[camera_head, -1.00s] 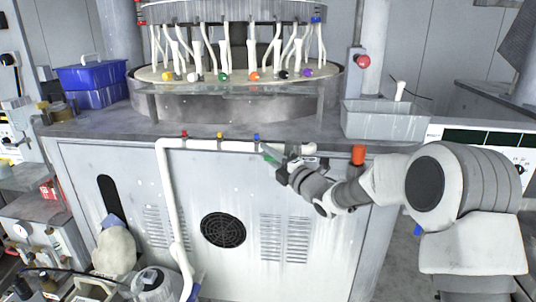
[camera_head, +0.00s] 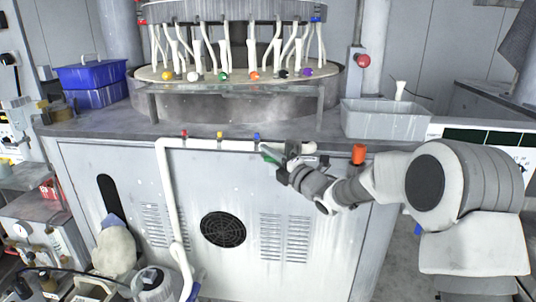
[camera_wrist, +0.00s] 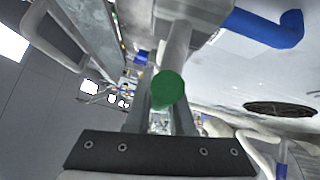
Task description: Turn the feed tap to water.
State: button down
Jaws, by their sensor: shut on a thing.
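The feed tap is on the white pipe (camera_head: 200,144) along the front top edge of the cabinet. Its green-ended lever (camera_wrist: 168,90) lies between the two fingers of my gripper (camera_wrist: 160,110) in the wrist view. A green piece (camera_head: 268,156) also shows beside my gripper (camera_head: 284,160) in the head view. My gripper is shut on the lever, at the right end of the pipe. Red (camera_head: 184,133), yellow (camera_head: 220,135) and blue (camera_head: 257,136) markers stand along the pipe. The tap body is mostly hidden by my gripper, so its exact setting cannot be read.
The cabinet (camera_head: 130,190) stands directly behind my gripper. A grey bin (camera_head: 385,120) sits on the top at right. In the wrist view a blue bent tube (camera_wrist: 265,28) is at upper right.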

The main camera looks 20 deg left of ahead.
notch_tip(320, 180, down, 2)
jog(key=n+g+h, duration=0.1)
jog(key=n+h, duration=0.1)
jog(key=shift+d+n, duration=0.15)
jog(key=shift+n, duration=0.15)
jog(key=w+d+f+n+g+h+p, duration=0.1)
jog(key=d+f+n+h+p, duration=0.4)
jog(key=h+p, duration=0.6)
jog(key=w+d+r+n+t+h+p, duration=0.2)
jog(key=d+r+n+t+h+p, duration=0.4)
jog(key=p, duration=1)
jog(key=shift+d+r+n+h, duration=0.3)
jog(key=shift+d+n+h, duration=0.6)
jog(key=shift+n+h, duration=1.45)
jog(key=shift+w+m+h, duration=0.1)
jog(key=shift+m+h, duration=0.35)
jog(key=shift+h, duration=0.2)
